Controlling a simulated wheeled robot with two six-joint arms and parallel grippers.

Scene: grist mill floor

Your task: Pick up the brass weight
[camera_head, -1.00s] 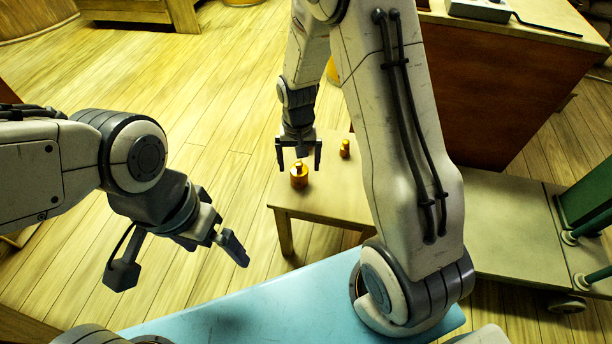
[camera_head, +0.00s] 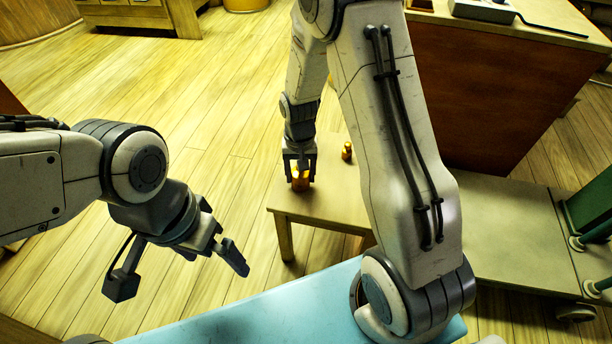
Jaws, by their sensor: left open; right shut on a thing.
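A brass weight (camera_head: 300,183) stands on a low wooden table (camera_head: 325,205), near its left side. My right gripper (camera_head: 299,176) points down over it and is shut on it, with a finger on each side. The upper part of the weight is hidden between the fingers. A second, smaller brass weight (camera_head: 347,151) stands further back and to the right on the same table, apart from the gripper. My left gripper (camera_head: 238,262) is open and empty, in the air left of the table.
A large wooden cabinet (camera_head: 490,100) with a grey device (camera_head: 483,10) on top stands behind at the right. A flat trolley (camera_head: 515,245) with a green upright stands at the right. Open plank floor (camera_head: 190,110) lies left of the table.

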